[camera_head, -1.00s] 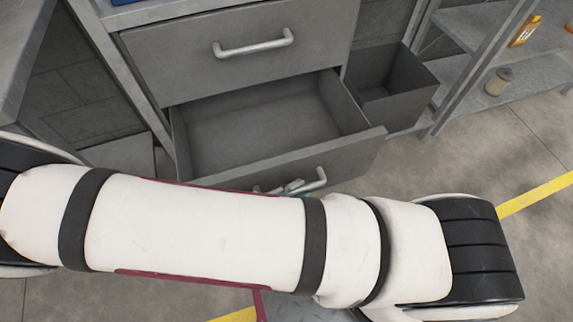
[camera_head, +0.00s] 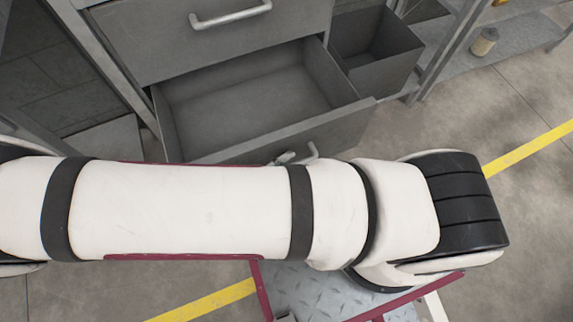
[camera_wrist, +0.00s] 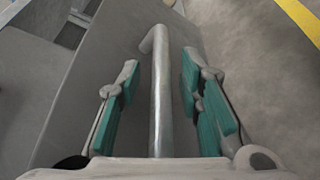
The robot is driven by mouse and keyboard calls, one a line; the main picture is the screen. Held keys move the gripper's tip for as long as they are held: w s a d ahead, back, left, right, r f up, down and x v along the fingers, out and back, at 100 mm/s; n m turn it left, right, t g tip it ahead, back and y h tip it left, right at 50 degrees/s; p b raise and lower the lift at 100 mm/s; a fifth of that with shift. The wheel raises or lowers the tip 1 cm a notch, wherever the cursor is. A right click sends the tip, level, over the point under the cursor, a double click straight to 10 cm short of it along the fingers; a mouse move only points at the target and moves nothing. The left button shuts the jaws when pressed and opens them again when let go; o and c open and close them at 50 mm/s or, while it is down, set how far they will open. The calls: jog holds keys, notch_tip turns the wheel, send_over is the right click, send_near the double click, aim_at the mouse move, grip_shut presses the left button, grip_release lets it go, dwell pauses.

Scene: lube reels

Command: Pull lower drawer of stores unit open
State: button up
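The lower drawer of the grey stores unit stands pulled out in the head view, its empty inside showing and its front panel (camera_head: 345,122) well forward of the unit. My arm covers the lower front and most of the drawer's handle (camera_head: 312,151). In the wrist view the metal bar handle (camera_wrist: 161,95) runs between the fingers of my gripper (camera_wrist: 162,62). The teal finger pads stand apart, with a gap visible on each side of the bar. The drawer front (camera_wrist: 100,85) lies beyond the fingers.
The upper drawer (camera_head: 210,40) is shut, with its own bar handle (camera_head: 230,15). An open grey bin (camera_head: 385,75) stands right of the unit, beside shelving holding a small canister (camera_head: 484,42). Floor with yellow lines (camera_head: 530,148) is clear at the right.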

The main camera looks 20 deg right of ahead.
notch_tip(320, 180, up, 10)
dwell(0.6)
jog(key=shift+r, duration=0.1)
dwell(0.3)
jog(key=shift+d+r+m+g, duration=0.15)
jog(key=shift+r+m+g, duration=0.15)
jog(key=shift+g, duration=0.2)
jog(key=s+d+r+m+g+y, duration=0.25)
jog(key=s+r+m+y, duration=0.2)
jog(key=r, duration=0.25)
jog(key=s+d+r+m+g+y, duration=0.1)
jog(key=s+d+r+m+y, duration=0.2)
jog(key=r+y, duration=0.35)
jog(key=s+d+r+m+g+y, duration=0.1)
jog(key=s+d+r+m+y, duration=0.25)
jog(key=r, duration=0.45)
notch_tip(320, 180, up, 25)
jog(key=t+p, duration=0.3)
jog(key=p, duration=2)
jog(key=shift+s, duration=0.25)
